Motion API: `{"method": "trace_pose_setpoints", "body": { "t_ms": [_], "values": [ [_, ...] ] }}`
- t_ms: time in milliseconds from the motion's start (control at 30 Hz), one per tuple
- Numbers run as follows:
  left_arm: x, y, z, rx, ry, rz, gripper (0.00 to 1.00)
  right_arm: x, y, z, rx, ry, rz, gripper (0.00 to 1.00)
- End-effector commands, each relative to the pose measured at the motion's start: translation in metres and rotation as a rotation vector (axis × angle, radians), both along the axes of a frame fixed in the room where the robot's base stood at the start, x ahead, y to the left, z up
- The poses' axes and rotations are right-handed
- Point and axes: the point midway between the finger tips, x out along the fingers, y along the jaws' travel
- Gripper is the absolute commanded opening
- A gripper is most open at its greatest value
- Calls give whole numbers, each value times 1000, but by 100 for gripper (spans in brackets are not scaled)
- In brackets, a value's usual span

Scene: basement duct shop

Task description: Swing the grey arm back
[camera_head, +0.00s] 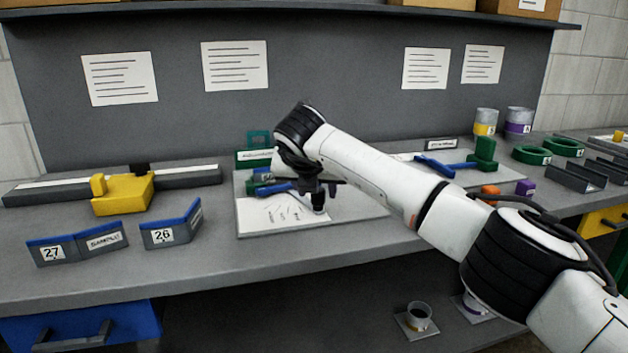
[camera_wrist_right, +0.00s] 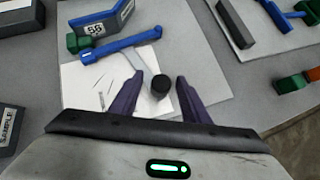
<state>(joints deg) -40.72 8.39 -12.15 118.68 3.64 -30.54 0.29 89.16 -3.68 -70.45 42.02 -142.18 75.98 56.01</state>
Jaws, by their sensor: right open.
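A board (camera_head: 350,212) with a white sheet of drawn lines (camera_head: 280,214) lies on the bench. A blue bar (camera_wrist_right: 120,43) lies across the board by a small green block (camera_wrist_right: 77,42). A thin pale grey strip (camera_wrist_right: 135,63) runs from near the blue bar toward an upright black knob (camera_wrist_right: 160,84); I take it for the grey arm, though its joint is unclear. My right gripper (camera_head: 316,200) points down over the board. In the right wrist view its fingers (camera_wrist_right: 158,88) are open, one on each side of the knob, not visibly gripping it. My left gripper is not in view.
A blue stand numbered 58 (camera_wrist_right: 98,25) is behind the bar. Left are a yellow block on a rail (camera_head: 122,195) and blue stands 27 (camera_head: 78,244) and 26 (camera_head: 170,228). A second board with a blue lever (camera_head: 434,166) and green block (camera_head: 484,155) lies right.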

Motion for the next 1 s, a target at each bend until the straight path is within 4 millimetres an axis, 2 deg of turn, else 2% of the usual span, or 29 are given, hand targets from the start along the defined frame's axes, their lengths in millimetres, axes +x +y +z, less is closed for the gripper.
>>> {"method": "trace_pose_setpoints", "body": {
  "t_ms": [300, 500, 1000],
  "values": [
    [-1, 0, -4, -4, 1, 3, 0, -39, 8, 42, 0, -5, 4, 42],
    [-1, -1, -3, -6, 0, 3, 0, -58, 12, 60, 0, -3, 2, 42],
    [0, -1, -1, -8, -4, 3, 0, -64, 13, 65, 0, -1, 1, 42]
  ]
}}
